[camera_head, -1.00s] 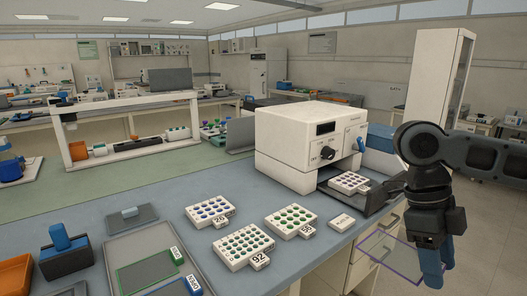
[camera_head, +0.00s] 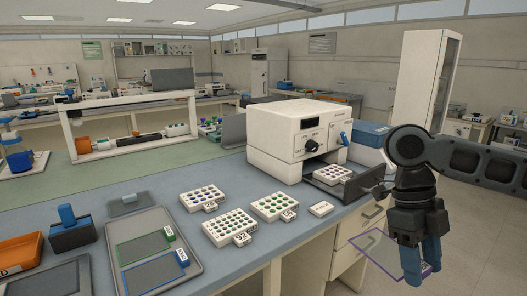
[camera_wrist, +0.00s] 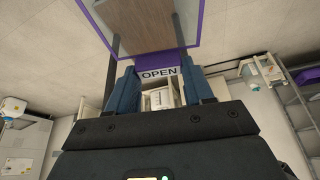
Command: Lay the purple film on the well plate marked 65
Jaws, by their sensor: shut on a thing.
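My gripper (camera_head: 420,270) hangs at the right, beyond the bench's front edge. It is shut on the purple film (camera_head: 375,250), a clear sheet with a purple border that sticks out to the left of the fingers. In the wrist view, the film (camera_wrist: 150,55) has a tab reading "OPEN" between my fingertips (camera_wrist: 158,82). Three well plates stand on the bench: one with blue-purple wells (camera_head: 203,195), one marked 92 (camera_head: 229,226), and one with green wells (camera_head: 274,205). Another plate (camera_head: 333,174) sits on the machine's drawer. I cannot read a 65 on any plate.
The white sequencer (camera_head: 290,140) has its dark drawer (camera_head: 355,186) out. A small white block (camera_head: 321,208) lies near the bench edge. A grey tray (camera_head: 190,268) holds green-edged and blue-edged films at the left. An orange bin (camera_head: 20,250) stands farther left.

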